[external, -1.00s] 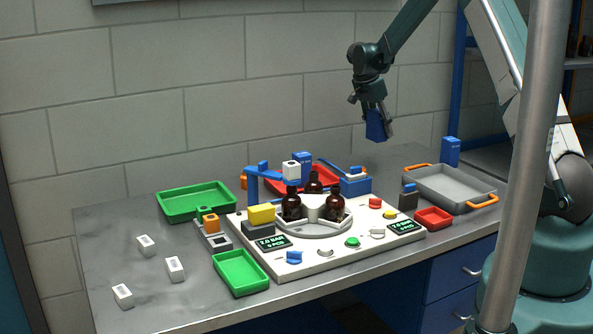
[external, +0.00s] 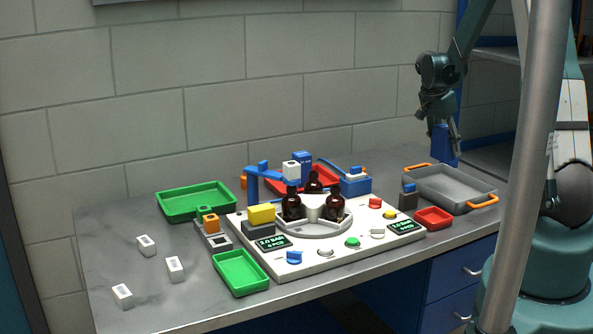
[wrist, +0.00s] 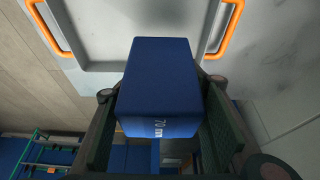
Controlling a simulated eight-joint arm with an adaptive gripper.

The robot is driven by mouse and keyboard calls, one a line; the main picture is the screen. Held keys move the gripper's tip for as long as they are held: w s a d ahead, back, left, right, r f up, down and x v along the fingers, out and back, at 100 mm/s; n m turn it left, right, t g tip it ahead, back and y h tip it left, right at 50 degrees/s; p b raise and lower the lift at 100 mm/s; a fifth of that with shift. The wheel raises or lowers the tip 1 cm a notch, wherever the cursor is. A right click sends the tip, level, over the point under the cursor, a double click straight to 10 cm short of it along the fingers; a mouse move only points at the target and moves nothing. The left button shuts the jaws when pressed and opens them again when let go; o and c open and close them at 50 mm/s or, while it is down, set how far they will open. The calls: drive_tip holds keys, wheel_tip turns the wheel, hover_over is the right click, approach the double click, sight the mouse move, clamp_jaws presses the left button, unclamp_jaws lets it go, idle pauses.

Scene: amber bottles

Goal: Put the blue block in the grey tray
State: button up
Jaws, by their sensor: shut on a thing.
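My gripper (external: 446,147) is shut on a blue block (external: 441,141) and holds it, pointing down, by the back edge of the grey tray (external: 415,185). In the wrist view the blue block (wrist: 158,88) fills the space between my two fingers, with a "70 mm" mark on its near face. The grey tray (wrist: 125,52) shows beyond the block, with an orange handle on each side. The visible tray floor is empty.
A small red tray (external: 433,218) and a dark block with a blue top (external: 408,197) stand left of the grey tray. A white panel (external: 290,262) with amber bottles (external: 335,205) fills the middle. Green trays (external: 195,201) and white blocks (external: 146,245) lie further left.

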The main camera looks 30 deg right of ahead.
drive_tip(key=s, duration=0.4)
drive_tip(key=shift+s+d+f, duration=0.1)
drive_tip(key=shift+s+d, duration=0.05)
drive_tip(key=shift+s, duration=0.2)
hover_over(456, 190)
drive_tip(key=a, duration=0.2)
drive_tip(key=shift+w+d+f+b, duration=0.1)
drive_tip(key=shift+d+f+b, duration=0.1)
drive_tip(key=shift+f, duration=1.25)
drive_tip(key=shift+d+f+b, duration=0.1)
drive_tip(key=shift+f+b, duration=0.05)
drive_tip(key=shift+f, duration=1.3)
drive_tip(key=shift+f, duration=2.1)
drive_tip(key=shift+f+b, duration=0.15)
drive_tip(key=shift+b, duration=0.25)
drive_tip(key=o, duration=1)
